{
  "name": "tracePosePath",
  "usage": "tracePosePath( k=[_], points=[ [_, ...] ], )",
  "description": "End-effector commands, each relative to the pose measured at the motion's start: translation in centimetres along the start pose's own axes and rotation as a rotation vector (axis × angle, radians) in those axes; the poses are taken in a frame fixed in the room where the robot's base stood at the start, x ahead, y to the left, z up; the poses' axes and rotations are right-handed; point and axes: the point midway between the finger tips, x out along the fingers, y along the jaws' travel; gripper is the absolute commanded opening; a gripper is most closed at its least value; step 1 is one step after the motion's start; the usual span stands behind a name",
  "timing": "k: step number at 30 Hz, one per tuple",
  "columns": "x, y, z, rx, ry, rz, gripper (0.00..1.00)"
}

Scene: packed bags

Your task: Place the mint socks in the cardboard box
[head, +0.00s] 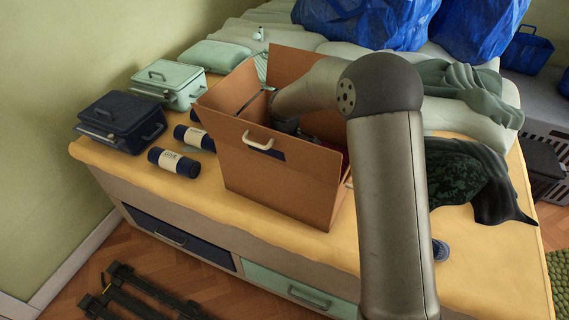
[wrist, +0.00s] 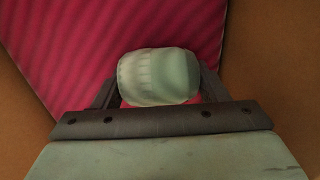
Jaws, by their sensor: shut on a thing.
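The cardboard box (head: 270,186) stands open on the yellow-covered bed top, with flaps raised. My arm reaches down into it. My gripper (wrist: 158,88) is inside the box, mostly hidden by the front wall in the head view. In the wrist view, it is shut on the mint socks (wrist: 157,76), a pale green rolled bundle with a ribbed part, held between the two fingers. A pink-red ribbed item (wrist: 70,50) lies beneath the socks, and brown box walls (wrist: 275,60) show at the sides. I cannot tell whether the socks touch the pink item.
A navy case (head: 120,124) and a mint case (head: 170,84) stand left of the box. Navy rolls (head: 174,163) lie beside it. A dark patterned bag (head: 460,175) lies to the right, and blue bags (head: 365,20) sit behind.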

Motion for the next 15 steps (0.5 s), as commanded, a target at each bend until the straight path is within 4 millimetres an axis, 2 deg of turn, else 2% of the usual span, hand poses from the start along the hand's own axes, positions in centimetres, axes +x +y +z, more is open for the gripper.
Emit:
tracePosePath(
  k=[5, 6, 8, 15],
  points=[
    [0.39, 0.00, 0.00, 0.000, 0.000, 0.000, 0.44],
    [0.34, 0.01, 0.00, 0.000, 0.000, 0.000, 0.72],
    [0.29, 0.01, 0.00, 0.000, 0.000, 0.000, 0.89],
    [0.27, 0.01, 0.00, 0.000, 0.000, 0.000, 0.89]
  ],
)
